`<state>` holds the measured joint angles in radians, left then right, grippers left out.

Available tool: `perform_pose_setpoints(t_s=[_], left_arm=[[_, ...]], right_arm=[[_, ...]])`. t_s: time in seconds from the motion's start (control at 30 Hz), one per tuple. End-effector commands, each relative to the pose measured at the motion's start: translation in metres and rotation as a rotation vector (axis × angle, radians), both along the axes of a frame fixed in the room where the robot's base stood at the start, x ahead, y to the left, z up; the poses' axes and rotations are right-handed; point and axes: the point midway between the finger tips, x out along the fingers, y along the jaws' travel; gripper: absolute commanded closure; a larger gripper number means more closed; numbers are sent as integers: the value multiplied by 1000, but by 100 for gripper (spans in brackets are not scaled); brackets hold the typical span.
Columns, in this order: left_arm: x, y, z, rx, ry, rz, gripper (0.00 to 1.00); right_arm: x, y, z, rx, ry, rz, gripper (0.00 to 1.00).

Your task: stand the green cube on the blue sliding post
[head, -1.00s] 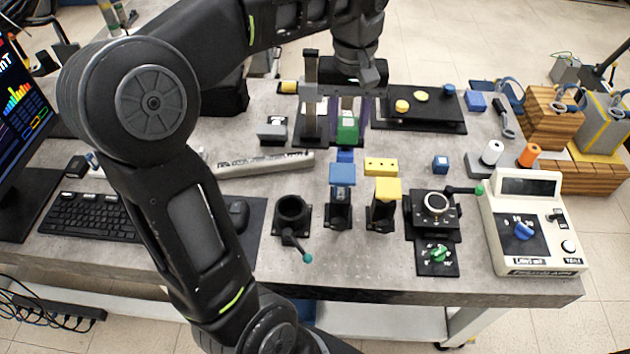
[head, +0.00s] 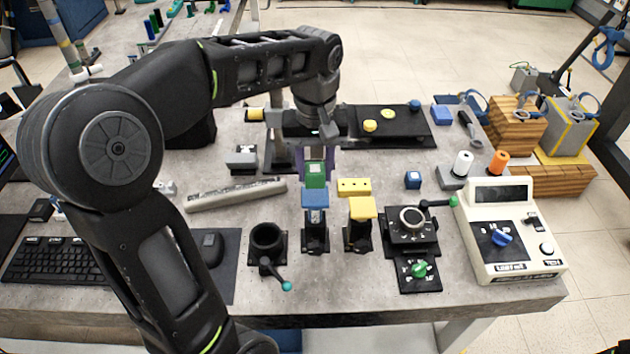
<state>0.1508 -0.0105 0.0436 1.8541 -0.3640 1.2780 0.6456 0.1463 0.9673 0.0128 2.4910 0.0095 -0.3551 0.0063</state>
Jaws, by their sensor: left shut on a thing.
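My left gripper (head: 316,162) points down from above and is shut on the green cube (head: 316,176), which sits upright between its fingers. The blue sliding post (head: 315,198) has a flat blue top on a dark upright stand. In the head view the cube shows directly at the far edge of the blue top and overlaps it in the picture. I cannot tell whether the cube touches the post or hangs above or behind it. My right gripper is not in view.
A yellow-topped post (head: 361,208) stands close to the right of the blue one. A black round holder (head: 267,240) with a lever is to the left. A dial unit (head: 411,220) stands right.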

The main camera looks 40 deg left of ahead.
Motion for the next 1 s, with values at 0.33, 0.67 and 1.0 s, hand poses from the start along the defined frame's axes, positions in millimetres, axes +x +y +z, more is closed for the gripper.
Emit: perform_pose_setpoints(t_s=[0.33,0.67,1.0], left_arm=[[-1,0,-21,-1,4,0,100],[0,0,-38,-1,-1,0,100],[0,0,-41,-1,1,0,54]], right_arm=[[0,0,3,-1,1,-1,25],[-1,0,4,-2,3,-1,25],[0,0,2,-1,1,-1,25]])
